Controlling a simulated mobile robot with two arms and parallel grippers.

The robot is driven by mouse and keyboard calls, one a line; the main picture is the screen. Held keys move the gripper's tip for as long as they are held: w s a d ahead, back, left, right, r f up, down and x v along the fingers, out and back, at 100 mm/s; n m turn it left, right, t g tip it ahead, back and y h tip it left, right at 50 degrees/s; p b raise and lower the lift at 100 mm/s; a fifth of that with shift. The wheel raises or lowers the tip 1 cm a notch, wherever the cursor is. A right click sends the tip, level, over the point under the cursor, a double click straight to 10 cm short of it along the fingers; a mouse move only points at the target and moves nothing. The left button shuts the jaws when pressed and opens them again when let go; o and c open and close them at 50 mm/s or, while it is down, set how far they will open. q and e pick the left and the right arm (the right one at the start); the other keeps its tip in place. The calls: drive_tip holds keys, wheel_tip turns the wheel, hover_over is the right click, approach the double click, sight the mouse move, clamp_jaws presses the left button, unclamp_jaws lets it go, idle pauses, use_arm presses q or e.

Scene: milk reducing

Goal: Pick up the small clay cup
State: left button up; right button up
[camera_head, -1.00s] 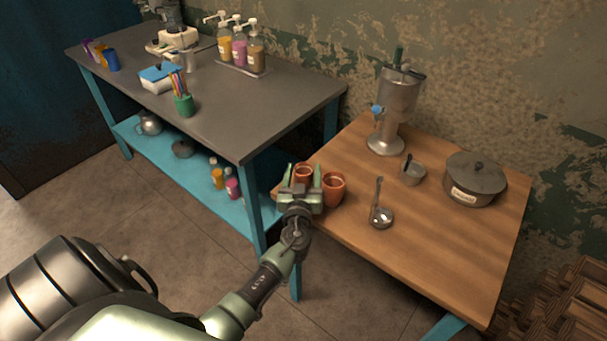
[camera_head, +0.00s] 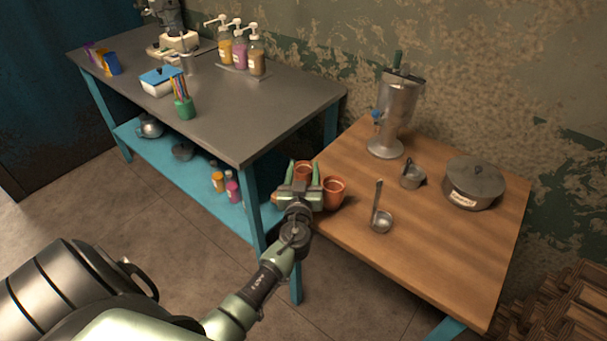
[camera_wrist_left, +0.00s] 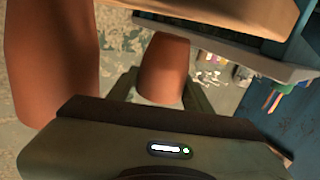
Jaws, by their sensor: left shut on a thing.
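The small clay cup (camera_head: 303,169) is reddish-brown and sits between the fingers of my left gripper (camera_head: 304,171), at the near left corner of the wooden table. The gripper is shut on it. A second, larger-looking clay cup (camera_head: 334,194) stands just right of the gripper. It fills the left of the wrist view (camera_wrist_left: 50,60). My right gripper is out of view.
The wooden table (camera_head: 440,255) carries a ladle (camera_head: 381,219), a small metal pot (camera_head: 412,178), a lidded pot (camera_head: 473,184) and a metal dispenser (camera_head: 395,115). A grey-topped table (camera_head: 235,125) stands close on the left. The wooden table's front is clear.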

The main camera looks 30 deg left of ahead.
use_arm(q)
wheel_tip(320, 180, up, 17)
drive_tip(key=p, duration=0.4)
drive_tip(key=s+d+m+t+h, duration=0.2)
drive_tip(key=s+d+m+h, duration=0.5)
drive_tip(key=s+d, duration=0.9)
drive_tip(key=s+d+f+n+h, duration=0.1)
drive_tip(key=s+d+f, duration=0.1)
drive_tip(key=s, duration=0.4)
drive_tip(key=shift+s+d+h, duration=0.25)
drive_tip(key=shift+d+h, duration=0.05)
drive_tip(key=shift+h, duration=0.1)
